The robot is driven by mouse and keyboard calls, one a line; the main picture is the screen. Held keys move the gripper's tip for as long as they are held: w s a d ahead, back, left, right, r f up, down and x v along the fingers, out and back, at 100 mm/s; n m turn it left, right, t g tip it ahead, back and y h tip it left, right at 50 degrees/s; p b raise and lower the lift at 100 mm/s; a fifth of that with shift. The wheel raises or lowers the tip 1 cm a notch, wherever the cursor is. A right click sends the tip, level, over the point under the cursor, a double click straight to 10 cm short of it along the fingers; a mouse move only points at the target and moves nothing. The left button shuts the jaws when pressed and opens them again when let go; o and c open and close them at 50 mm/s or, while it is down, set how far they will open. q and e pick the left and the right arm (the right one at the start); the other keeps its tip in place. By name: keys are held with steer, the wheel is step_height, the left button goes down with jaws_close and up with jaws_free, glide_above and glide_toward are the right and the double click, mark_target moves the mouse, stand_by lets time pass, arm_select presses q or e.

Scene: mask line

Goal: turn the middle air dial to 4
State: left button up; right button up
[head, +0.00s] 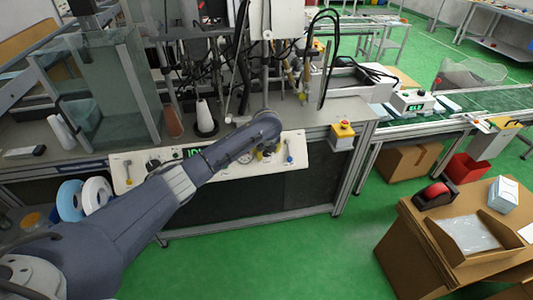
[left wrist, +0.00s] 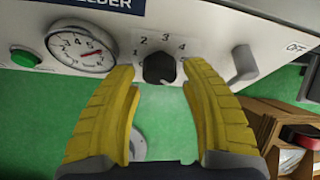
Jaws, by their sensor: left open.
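A black air dial (left wrist: 158,68) sits on the white panel in the left wrist view, with the numbers 1 to 5 printed in an arc above it. I cannot make out which number its pointer faces. My left gripper (left wrist: 160,74) is open, its yellow fingers on either side of the dial with gaps between them and the knob. In the head view the left gripper (head: 266,153) is at the front panel (head: 125,172), and its arm hides part of the panel. My right gripper is not in view.
A round gauge (left wrist: 80,47) and a green button (left wrist: 25,58) are left of the dial. A grey lever (left wrist: 240,68) stands close on the right, near the right finger. A yellow box with a red button (head: 343,132) is at the table corner. Green floor lies in front.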

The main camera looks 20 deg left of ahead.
arm_select(q)
steer(key=shift+x, duration=0.85)
steer(key=shift+c, duration=0.2)
steer(key=c, duration=0.9)
